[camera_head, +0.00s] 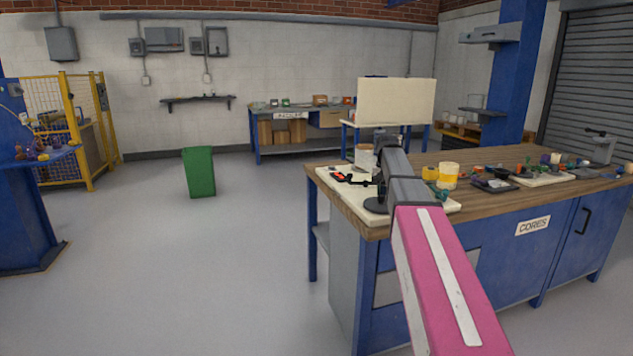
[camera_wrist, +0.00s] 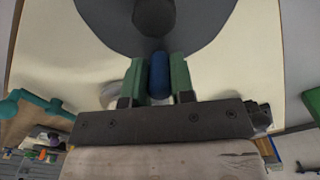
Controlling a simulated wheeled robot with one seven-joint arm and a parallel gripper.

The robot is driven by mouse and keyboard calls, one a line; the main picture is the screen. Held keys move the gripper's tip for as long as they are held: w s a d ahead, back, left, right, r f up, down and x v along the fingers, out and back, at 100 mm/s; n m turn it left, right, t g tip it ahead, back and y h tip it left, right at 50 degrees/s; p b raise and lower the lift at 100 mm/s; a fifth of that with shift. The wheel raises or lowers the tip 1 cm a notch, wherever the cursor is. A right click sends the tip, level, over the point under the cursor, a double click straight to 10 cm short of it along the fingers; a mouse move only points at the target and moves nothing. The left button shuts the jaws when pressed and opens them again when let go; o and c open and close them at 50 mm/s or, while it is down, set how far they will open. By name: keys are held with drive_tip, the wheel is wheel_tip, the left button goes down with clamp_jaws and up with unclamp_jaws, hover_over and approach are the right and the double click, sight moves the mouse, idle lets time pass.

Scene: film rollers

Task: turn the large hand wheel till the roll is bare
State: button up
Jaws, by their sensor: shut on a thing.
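In the wrist view my gripper (camera_wrist: 160,78) has its two green fingers close on both sides of a blue upright grip (camera_wrist: 160,72). The grip stands at the edge of a large dark grey disc (camera_wrist: 100,22), which looks like the hand wheel and has a darker round hub (camera_wrist: 154,15). In the head view a dark round part (camera_head: 376,205) shows low beside my arm at the bench's near left corner; I cannot tell if it is the wheel. A pale cylinder (camera_head: 364,156) stands behind it, possibly the roll. My arm hides much of this spot.
A cream board (camera_head: 338,184) lies on the wooden bench (camera_head: 478,211). A yellow-and-white roll (camera_head: 449,176) and small loose parts lie right of my arm. A green bin (camera_head: 198,172) stands on open floor at left. A teal object (camera_wrist: 30,108) shows in the wrist view.

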sight(371, 199)
drive_tip(key=shift+a, duration=1.15)
drive_tip(key=shift+s+a, duration=0.3)
drive_tip(key=shift+a, duration=0.6)
drive_tip(key=shift+a, duration=0.1)
